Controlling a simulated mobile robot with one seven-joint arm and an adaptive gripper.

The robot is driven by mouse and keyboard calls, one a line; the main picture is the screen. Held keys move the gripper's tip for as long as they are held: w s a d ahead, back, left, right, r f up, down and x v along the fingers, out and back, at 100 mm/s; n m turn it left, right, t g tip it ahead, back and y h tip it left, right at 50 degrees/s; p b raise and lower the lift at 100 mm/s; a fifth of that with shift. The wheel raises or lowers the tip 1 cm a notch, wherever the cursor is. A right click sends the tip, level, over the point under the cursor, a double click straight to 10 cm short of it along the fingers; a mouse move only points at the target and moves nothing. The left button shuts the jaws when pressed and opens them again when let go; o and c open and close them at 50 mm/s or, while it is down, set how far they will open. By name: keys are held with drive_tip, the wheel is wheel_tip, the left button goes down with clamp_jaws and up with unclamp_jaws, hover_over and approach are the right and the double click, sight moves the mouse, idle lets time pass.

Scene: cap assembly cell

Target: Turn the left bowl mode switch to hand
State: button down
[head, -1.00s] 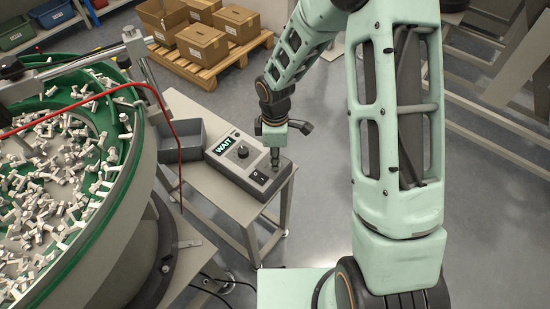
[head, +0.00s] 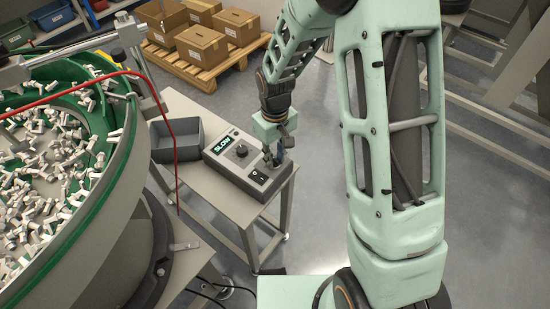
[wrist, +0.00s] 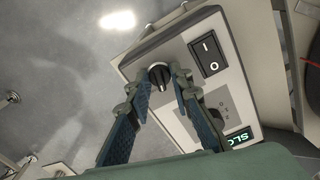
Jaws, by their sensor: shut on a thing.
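The control box (head: 237,175) stands on a small table, its lit display (head: 222,144) reading SLOW. My gripper (head: 269,160) reaches down to the box's right end. In the wrist view, my gripper (wrist: 160,80) has its two blue-padded fingers on either side of a black switch knob (wrist: 158,73) with a pale pointer line, shut on it. The knob's markings are mostly hidden by the fingers. A black I/O rocker switch (wrist: 210,54) sits beside it; the head view shows this rocker too (head: 258,177). A larger dial (head: 241,150) is near the display.
A grey open bin (head: 176,143) stands left of the box on the table (head: 213,205). A large green-lined bowl (head: 125,170) of white parts fills the left, with a red hose (head: 175,150) near it. Cartons sit on a pallet (head: 190,68) behind.

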sight(275, 159)
drive_tip(key=m, duration=0.5)
drive_tip(key=shift+m+b, duration=0.3)
drive_tip(key=shift+b, duration=0.1)
idle(0.4)
drive_tip(key=c, duration=1.7)
unclamp_jaws()
wheel_tip(275, 159, up, 12)
drive_tip(key=shift+r, duration=0.1)
